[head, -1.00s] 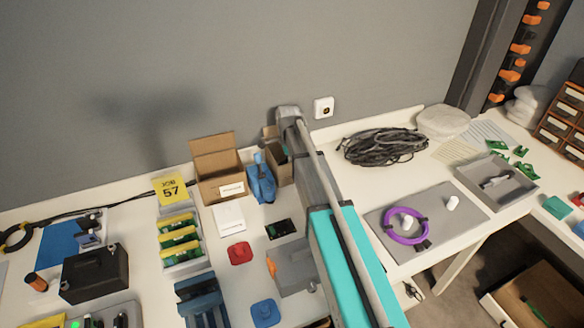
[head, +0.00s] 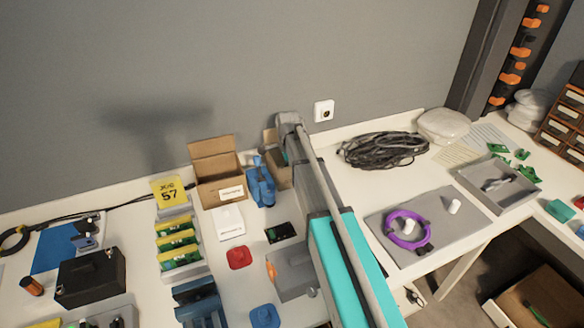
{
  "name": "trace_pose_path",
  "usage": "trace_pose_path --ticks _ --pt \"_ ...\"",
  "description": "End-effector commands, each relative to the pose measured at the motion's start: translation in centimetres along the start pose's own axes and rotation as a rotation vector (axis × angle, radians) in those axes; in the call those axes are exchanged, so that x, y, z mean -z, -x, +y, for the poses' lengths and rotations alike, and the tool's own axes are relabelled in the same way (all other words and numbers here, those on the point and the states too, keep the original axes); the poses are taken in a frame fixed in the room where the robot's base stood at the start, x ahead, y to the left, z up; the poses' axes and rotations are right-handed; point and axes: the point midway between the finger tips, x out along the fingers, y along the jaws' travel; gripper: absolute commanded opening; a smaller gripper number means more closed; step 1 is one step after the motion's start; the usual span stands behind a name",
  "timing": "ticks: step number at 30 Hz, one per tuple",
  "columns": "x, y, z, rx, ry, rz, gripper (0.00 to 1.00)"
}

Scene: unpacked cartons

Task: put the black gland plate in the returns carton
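An open brown carton (head: 218,192) with a white label on its front stands at the back of the bench. The label is too small to read for sure. A second brown carton (head: 278,176) stands to its right, partly hidden by my arm. A small flat black piece (head: 280,233) with green and light marks lies on the bench in front of them. I cannot tell if it is the gland plate. My arm reaches over from the lower right, its end above the second carton. My gripper is hidden behind the arm.
A blue object (head: 261,182) stands between the cartons. A white box (head: 228,223), a red piece (head: 238,257) and a grey box (head: 291,272) are close in front. Black cable (head: 382,150) and a purple ring (head: 407,229) lie to the right of my arm.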

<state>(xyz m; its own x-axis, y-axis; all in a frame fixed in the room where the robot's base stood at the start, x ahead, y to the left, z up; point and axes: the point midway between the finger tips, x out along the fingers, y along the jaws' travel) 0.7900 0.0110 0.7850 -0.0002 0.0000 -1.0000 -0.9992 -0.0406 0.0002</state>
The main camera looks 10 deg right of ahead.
Motion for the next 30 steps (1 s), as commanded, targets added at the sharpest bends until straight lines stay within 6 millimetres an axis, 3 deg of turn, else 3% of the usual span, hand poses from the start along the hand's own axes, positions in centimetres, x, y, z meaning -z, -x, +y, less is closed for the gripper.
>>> trace_pose_path --ticks 14,30 --pt "0.0 0.4 0.0 0.000 0.000 0.000 0.81" --pt "0.0 4.2 0.0 0.000 0.000 0.000 0.81"
